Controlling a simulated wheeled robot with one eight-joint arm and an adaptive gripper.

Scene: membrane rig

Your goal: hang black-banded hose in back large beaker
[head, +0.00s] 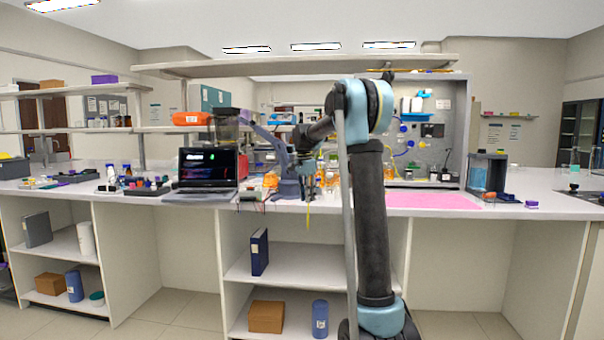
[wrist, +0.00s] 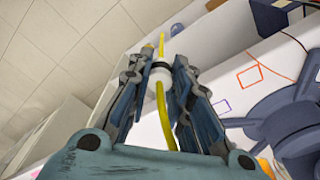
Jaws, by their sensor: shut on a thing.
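My gripper (head: 308,186) is above the front edge of the bench, left of my upright arm link. In the wrist view my gripper (wrist: 160,66) is shut on a yellow hose (wrist: 162,115), with a dark band and a pale piece between the fingertips. The hose runs out past the fingertips and back toward the palm. In the head view the yellow hose (head: 308,216) hangs below the gripper, in front of the bench edge. Glassware with orange contents (head: 271,180) stands just left of the gripper. More stands behind it, partly hidden by my arm; I cannot tell which is the back large beaker.
A laptop (head: 207,168) stands left on the bench. A pink mat (head: 435,201) lies right of my arm, with a dark-framed box (head: 486,173) beyond it. A blue-grey arm-like device (head: 287,178) stands close by the gripper. An overhead shelf (head: 300,66) spans the bench.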

